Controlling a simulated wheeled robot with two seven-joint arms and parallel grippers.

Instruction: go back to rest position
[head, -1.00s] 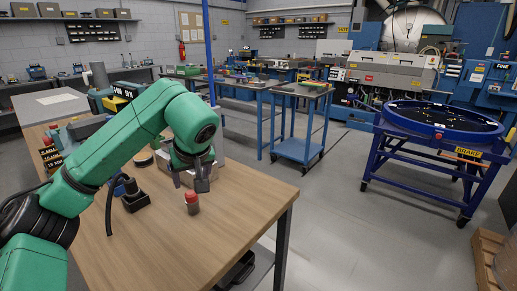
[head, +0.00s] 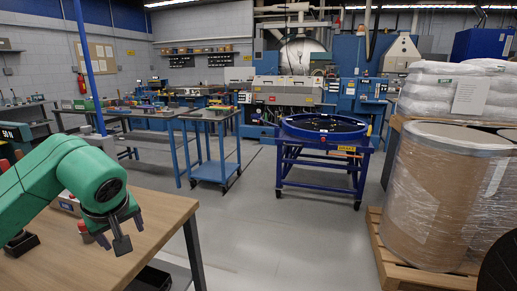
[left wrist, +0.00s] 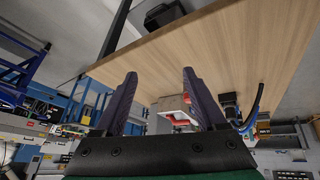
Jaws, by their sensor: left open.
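My left gripper (head: 112,238) is at the end of the green arm, above the front right part of the wooden table (head: 155,215). Its two dark fingers stand apart, with nothing held between them. In the left wrist view the spread fingers of my left gripper (left wrist: 160,78) also show, with the table top (left wrist: 235,50) beyond them. A small red-capped item (head: 83,227) stands on the table just left of the fingers. My right gripper is in no view.
A blue wheeled cart (head: 217,170) and a blue round-topped stand (head: 322,150) are across the floor. A wrapped drum (head: 430,200) stands on a wooden pallet (head: 440,281) at right. The middle floor is open.

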